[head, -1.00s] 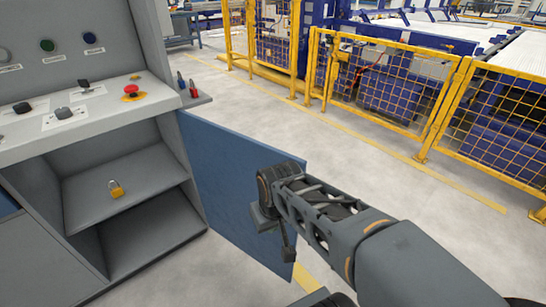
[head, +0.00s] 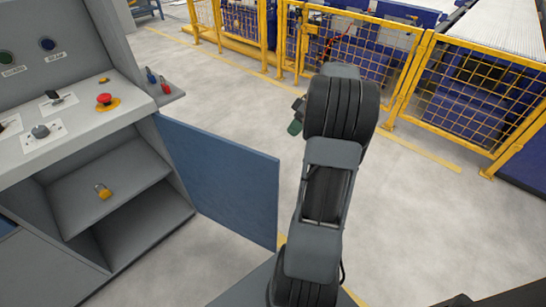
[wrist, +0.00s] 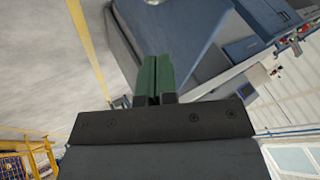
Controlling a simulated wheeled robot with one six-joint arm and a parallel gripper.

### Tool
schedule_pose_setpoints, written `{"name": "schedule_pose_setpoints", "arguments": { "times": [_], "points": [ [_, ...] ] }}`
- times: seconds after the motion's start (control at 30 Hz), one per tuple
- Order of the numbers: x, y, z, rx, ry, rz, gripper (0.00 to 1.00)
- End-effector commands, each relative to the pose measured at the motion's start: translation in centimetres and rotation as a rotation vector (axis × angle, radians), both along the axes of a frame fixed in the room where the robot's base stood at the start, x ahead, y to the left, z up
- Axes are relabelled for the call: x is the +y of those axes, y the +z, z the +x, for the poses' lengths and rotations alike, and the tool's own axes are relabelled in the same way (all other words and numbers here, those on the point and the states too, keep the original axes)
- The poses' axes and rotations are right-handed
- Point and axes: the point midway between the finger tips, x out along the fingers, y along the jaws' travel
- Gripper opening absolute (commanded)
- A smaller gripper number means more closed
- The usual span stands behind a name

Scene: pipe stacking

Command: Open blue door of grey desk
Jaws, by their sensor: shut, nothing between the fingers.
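The grey desk (head: 62,146) stands at the left in the head view. Its blue door (head: 222,180) is swung wide open, hinged at the desk's right side, and the shelves inside show. My gripper is mostly hidden behind my arm in the head view; a green fingertip (head: 295,127) shows right of the door, apart from it. In the wrist view my gripper (wrist: 156,64) has its green fingers together and empty. A blue panel, likely the door (wrist: 192,32), lies beyond the fingers, with the desk's control panel (wrist: 240,72) to the right.
A yellow padlock (head: 103,191) lies on the upper shelf. A red button (head: 104,101) and switches sit on the desk's panel, with screwdrivers (head: 160,82) at its edge. Yellow mesh fencing (head: 455,85) stands behind; open floor (head: 225,85) lies between.

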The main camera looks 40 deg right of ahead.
Motion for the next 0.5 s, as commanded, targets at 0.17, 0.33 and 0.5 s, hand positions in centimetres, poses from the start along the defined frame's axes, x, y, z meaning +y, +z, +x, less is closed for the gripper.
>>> {"name": "schedule_pose_setpoints", "arguments": {
  "times": [0.17,0.33,0.5],
  "points": [
    [0.9,-1.9,0.2,-0.012,0.009,0.01,0.0],
    [2.9,-4.6,0.7,-0.011,0.008,0.008,0.0],
    [4.7,-7.1,1.1,-0.011,0.008,0.008,0.0]
  ]
}}
